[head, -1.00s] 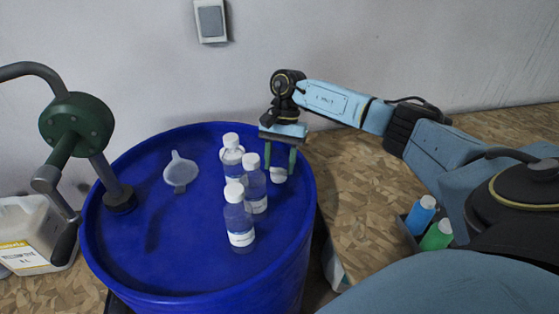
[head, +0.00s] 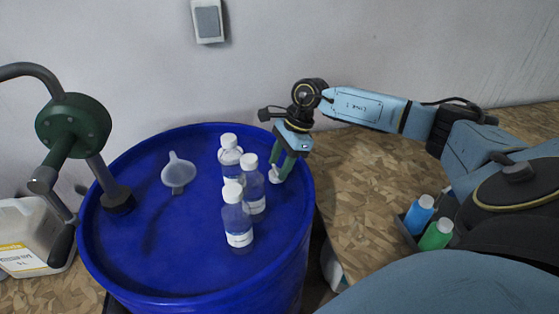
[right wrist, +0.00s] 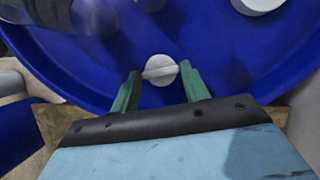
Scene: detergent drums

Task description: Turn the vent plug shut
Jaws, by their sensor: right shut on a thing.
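The white vent plug (head: 276,174) sits in the top of the blue drum (head: 200,262), near its right rim. In the right wrist view the plug (right wrist: 160,70) is a round cap with a raised bar across it. My right gripper (head: 279,170) reaches down to it from above, its two green fingers shut on the plug. In the wrist view the fingers (right wrist: 161,73) stand at the two ends of the bar. The head view hides part of the plug behind the fingers. My left gripper is not in view.
Several clear bottles with white caps (head: 238,218) stand on the drum just left of my right gripper. A funnel (head: 178,174) lies further left. A green hand pump (head: 74,128) rises at the drum's left edge. A pale canister (head: 30,235) stands beside the drum.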

